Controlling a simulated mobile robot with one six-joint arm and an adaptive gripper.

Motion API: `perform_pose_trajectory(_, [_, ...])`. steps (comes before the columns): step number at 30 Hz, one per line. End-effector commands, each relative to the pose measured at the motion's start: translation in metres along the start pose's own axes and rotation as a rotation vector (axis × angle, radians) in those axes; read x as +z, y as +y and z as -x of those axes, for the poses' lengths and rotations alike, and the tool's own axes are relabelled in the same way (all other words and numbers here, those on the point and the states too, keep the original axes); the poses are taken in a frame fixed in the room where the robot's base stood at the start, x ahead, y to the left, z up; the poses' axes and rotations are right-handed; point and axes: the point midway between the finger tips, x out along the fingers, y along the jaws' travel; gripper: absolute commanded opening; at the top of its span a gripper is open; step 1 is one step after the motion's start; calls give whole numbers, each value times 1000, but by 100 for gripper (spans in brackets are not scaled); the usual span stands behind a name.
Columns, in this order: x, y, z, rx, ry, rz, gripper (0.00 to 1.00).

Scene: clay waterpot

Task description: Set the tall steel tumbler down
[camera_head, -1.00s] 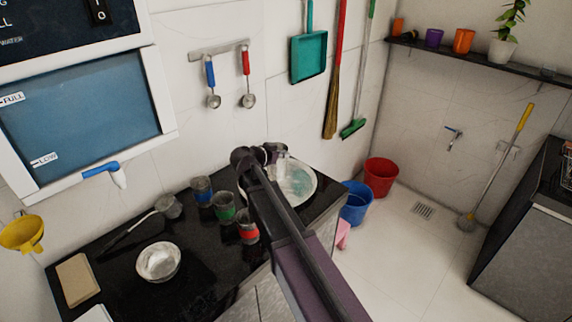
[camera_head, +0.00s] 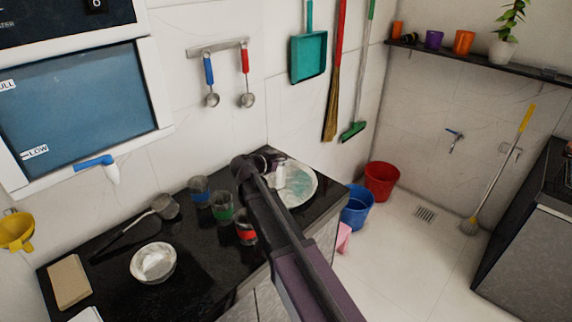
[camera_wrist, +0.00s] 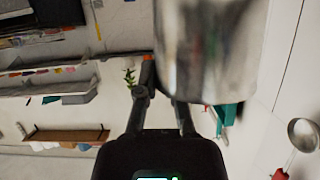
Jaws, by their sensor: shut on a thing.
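The tall steel tumbler fills the upper middle of the wrist view (camera_wrist: 207,50), blurred and close. Its outer end runs out of the frame at the top. My gripper (camera_wrist: 162,95) is shut on it; the contact is partly hidden. In the head view my gripper (camera_head: 268,162) is at the far right part of the black counter, mostly hidden by my arm. A pale upright cylinder (camera_head: 281,175), seemingly the tumbler, shows beside it in front of a round basin (camera_head: 306,193). I cannot tell whether it touches anything below.
Blue-banded (camera_head: 199,188), green-banded (camera_head: 222,207) and red-banded (camera_head: 245,231) cups stand left of my arm on the black counter (camera_head: 205,270). A ladle (camera_head: 164,207), a bowl (camera_head: 153,262) and a tan block (camera_head: 69,281) lie further left. Blue (camera_head: 356,207) and red (camera_head: 382,182) buckets stand on the floor.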

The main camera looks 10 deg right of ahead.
Motion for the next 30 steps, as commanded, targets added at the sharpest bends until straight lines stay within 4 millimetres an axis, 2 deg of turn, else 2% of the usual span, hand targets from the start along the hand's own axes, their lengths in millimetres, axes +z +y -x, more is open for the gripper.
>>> perform_pose_trajectory(9, [3, 0, -1, 0, 0, 0, 0])
perform_pose_trajectory(10, [3, 0, -1, 0, 0, 0, 13])
perform_pose_trajectory(13, [2, 0, -1, 0, 0, 0, 42])
perform_pose_trajectory(14, [2, 0, -1, 0, 0, 0, 44])
perform_pose_trajectory(30, [0, 0, 1, -1, 0, 0, 44])
